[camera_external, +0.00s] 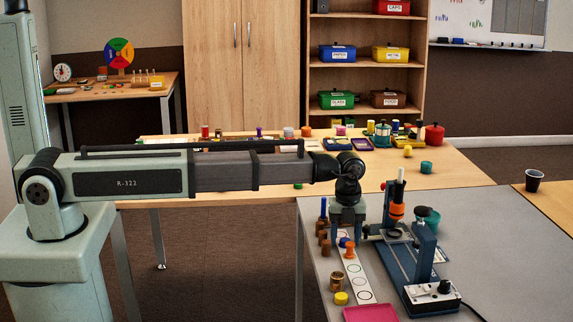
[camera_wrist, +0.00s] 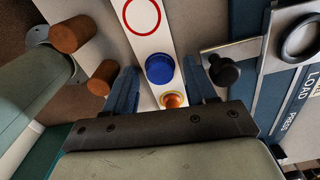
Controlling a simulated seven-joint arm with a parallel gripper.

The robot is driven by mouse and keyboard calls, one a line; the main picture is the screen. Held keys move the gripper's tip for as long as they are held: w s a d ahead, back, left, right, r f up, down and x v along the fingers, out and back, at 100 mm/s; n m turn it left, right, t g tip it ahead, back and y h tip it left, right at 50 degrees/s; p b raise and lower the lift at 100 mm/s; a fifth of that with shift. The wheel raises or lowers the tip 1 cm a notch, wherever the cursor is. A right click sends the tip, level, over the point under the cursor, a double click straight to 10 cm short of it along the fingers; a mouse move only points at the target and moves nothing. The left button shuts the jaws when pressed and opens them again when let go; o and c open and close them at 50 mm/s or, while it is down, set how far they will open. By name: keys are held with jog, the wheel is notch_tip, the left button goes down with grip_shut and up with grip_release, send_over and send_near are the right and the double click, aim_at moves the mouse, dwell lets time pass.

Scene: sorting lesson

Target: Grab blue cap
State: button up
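The blue cap (camera_wrist: 159,69) sits on a white strip (camera_wrist: 150,45) with printed circles. My gripper (camera_wrist: 161,72) is open, with one blue finger on each side of the cap; in the wrist view there is a gap on both sides. An orange piece with a yellowish rim (camera_wrist: 173,100) is just beside the cap, nearer the gripper body and also between the fingers. In the external view the blue cap (camera_external: 344,241) shows small below my wrist, beside the orange piece (camera_external: 349,250). How high the fingertips are above the strip is hard to tell.
Brown cylinders (camera_wrist: 76,34) stand left of the strip. A black knob (camera_wrist: 224,70) is close to the right finger, beside the blue press frame (camera_external: 424,254). A yellow cap (camera_external: 341,298) and pink tray (camera_external: 371,313) lie at the front of the grey table (camera_external: 500,250).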

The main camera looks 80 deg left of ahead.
grip_shut()
dwell(0.3)
